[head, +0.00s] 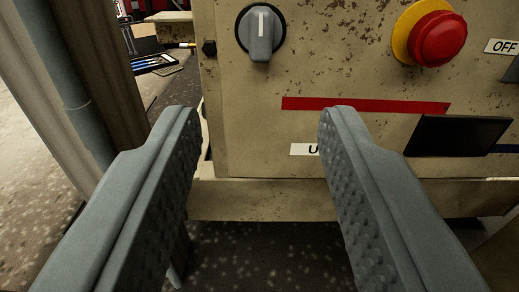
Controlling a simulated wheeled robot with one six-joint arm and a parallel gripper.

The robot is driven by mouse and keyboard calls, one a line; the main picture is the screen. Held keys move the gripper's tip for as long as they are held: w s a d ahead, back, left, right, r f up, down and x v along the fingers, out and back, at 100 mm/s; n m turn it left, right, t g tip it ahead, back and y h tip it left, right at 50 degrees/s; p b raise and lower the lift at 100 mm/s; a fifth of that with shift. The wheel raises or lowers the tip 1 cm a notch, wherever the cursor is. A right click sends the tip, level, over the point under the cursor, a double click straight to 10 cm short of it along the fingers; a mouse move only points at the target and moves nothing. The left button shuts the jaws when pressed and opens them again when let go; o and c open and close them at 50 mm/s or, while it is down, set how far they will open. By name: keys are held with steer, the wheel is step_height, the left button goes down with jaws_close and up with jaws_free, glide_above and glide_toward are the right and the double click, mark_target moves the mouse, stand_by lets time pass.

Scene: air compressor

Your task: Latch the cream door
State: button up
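The cream door (300,75) fills the upper right of the head view, a rust-speckled panel. A grey rotary knob (260,34) sits near its upper left, its handle pointing up and down. My gripper (259,112) is open and empty, one finger on each side of the picture. The fingertips are below the knob, and the right one overlaps the panel's lower part. I cannot tell whether they touch it. The door's left edge shows a dark gap beside the frame low down. I cannot tell whether the door is fully closed.
A red button on a yellow collar (437,36), a red strip (362,105), a dark rectangle (457,136) and white labels are on the panel. A cream ledge (262,200) runs below. A brown post and grey pipe (78,80) stand at left. Speckled floor shows below.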

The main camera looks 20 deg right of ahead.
steer(key=shift+v, duration=1.9)
steer(key=w+d+r+m+y, duration=0.15)
steer(key=w+d+r, duration=0.25)
steer(key=r, duration=0.7)
steer(key=w+d+r+n+y, duration=0.15)
steer(key=w+d+r, duration=0.35)
steer(key=r, duration=0.6)
steer(key=s+d+r+y, duration=0.1)
steer(key=d+r+y, duration=0.1)
steer(key=d+r, duration=0.6)
steer(key=s+d+r+y, duration=0.2)
steer(key=d+r, duration=0.2)
steer(key=r, duration=0.8)
steer(key=s+d+r+n+y, duration=0.1)
steer(key=s+d+r+n, duration=0.1)
steer(key=s+d+r, duration=1.15)
steer(key=s+d+r+h, duration=0.1)
steer(key=s+d, duration=0.4)
steer(key=s, duration=0.4)
steer(key=s+d+r+n+h, duration=0.1)
steer(key=s+d+r, duration=0.1)
steer(key=s+d, duration=0.3)
steer(key=s, duration=0.4)
steer(key=shift+s+r+n, duration=0.25)
steer(key=shift+r+n, duration=0.05)
steer(key=shift+r, duration=0.05)
